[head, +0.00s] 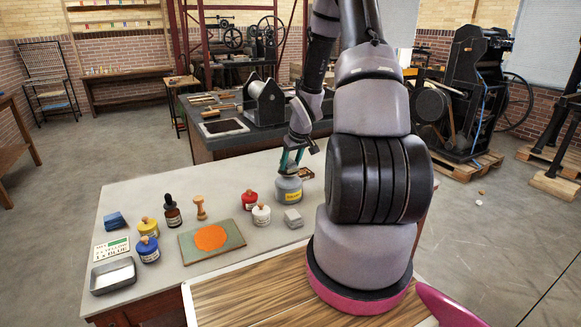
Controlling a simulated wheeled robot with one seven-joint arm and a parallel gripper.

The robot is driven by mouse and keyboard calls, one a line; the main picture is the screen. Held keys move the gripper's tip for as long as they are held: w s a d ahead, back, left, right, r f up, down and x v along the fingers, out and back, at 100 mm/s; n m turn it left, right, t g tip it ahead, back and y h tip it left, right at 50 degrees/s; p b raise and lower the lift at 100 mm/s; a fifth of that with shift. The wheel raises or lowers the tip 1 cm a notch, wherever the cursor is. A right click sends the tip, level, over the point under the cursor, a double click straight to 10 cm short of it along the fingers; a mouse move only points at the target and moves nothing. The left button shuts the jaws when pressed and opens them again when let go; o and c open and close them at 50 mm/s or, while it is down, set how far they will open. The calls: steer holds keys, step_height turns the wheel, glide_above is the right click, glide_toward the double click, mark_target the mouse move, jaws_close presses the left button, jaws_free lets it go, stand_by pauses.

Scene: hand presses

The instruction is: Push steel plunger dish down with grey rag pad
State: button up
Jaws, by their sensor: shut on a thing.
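My gripper (290,164) reaches down over the plunger can (289,191), a blue-grey can with a yellow label at the back right of the light table. Its green fingers are closed on a small piece, taken to be the grey rag pad, right at the can's top. The piece is too small to make out clearly. The steel dish on top of the can is mostly hidden by the fingers, so I cannot tell whether the pad touches it or how low it sits.
A red jar (250,200) and a white jar (261,215) stand close left of the can.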

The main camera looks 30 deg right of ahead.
mark_target(291, 161)
steer(key=shift+r, duration=2.65)
